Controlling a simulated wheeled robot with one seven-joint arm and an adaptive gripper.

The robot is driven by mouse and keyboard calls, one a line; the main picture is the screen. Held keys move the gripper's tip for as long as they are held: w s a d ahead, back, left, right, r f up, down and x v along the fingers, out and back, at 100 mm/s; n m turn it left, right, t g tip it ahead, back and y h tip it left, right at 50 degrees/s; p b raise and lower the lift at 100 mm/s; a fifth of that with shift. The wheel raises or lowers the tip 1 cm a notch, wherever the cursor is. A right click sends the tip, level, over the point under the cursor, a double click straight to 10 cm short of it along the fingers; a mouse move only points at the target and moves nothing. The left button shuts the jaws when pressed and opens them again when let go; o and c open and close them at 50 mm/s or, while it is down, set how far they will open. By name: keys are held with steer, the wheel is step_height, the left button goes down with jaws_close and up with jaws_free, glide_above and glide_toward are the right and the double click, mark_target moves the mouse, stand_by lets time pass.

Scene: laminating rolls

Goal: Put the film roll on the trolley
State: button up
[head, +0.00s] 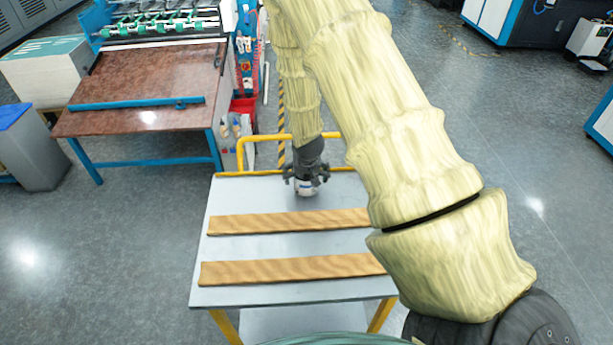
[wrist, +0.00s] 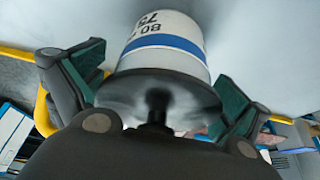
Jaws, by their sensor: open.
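The film roll (head: 306,190) is small and white with a blue band and printed figures. It is at the far part of the trolley's grey top (head: 245,193), beyond two wooden strips, and seems to stand upright there; its underside contact is hidden. My gripper (head: 306,172) is directly above and around it, pointing down. In the wrist view the roll (wrist: 162,48) lies between my two open fingers, with gaps visible at its sides. The near end of the roll looks dark and shiny.
Two wooden strips (head: 290,221) (head: 292,268) lie across the trolley top. A yellow handle (head: 240,150) rises at its far edge. A machine with a brown table (head: 150,92) stands at the far left. My arm covers the trolley's right side. Grey floor lies around.

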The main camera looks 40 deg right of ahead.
steer(key=shift+r, duration=0.15)
steer(key=shift+b+v, duration=1.55)
steer(key=shift+v, duration=4.4)
